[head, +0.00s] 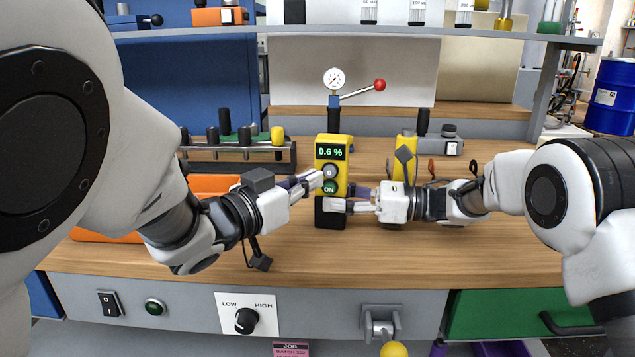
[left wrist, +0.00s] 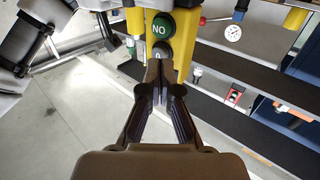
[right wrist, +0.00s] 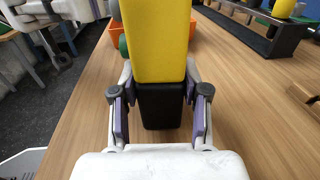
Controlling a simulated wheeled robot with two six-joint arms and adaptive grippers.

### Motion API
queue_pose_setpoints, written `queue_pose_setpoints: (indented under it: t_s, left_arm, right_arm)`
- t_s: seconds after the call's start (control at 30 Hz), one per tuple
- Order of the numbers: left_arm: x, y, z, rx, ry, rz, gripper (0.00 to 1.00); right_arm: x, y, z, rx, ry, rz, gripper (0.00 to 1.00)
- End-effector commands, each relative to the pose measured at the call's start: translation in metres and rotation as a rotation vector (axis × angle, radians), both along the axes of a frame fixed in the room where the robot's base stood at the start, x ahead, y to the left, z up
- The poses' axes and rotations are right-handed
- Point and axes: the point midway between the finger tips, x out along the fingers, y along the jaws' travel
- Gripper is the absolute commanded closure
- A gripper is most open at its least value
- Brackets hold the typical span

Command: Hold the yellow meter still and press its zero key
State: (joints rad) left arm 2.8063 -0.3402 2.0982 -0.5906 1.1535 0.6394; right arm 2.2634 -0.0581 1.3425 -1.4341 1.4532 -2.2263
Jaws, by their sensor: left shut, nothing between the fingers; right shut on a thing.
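The yellow meter (head: 342,150) stands upright on the workbench, its display (head: 331,152) reading 0.6 %. Below the display are a grey zero key (head: 330,171) and a green ON key (head: 330,187). My right gripper (head: 338,206) is shut on the meter's black lower end (head: 330,217); the right wrist view shows a finger on each side of it (right wrist: 160,108). My left gripper (head: 318,178) is shut and empty, its tips in front of the keys. In the left wrist view its tips (left wrist: 158,72) partly cover the zero key (left wrist: 158,50); I cannot tell whether they touch it.
An orange bin (head: 210,186) lies behind my left arm. A black rack (head: 240,165) with several handles stands behind it. A gauge with a red-knobbed lever (head: 379,85) stands behind the meter. The wooden bench front (head: 300,250) is clear.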

Motion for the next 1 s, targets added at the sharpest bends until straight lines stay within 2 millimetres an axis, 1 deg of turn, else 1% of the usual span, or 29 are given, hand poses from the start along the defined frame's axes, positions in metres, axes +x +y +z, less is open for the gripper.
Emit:
queue_pose_setpoints:
  t_s: [1.0]
  left_arm:
    - [0.016, -0.015, -0.005, 0.006, 0.007, -0.002, 1.00]
  right_arm:
    - [0.000, 0.000, -0.001, -0.001, 0.001, -0.001, 1.00]
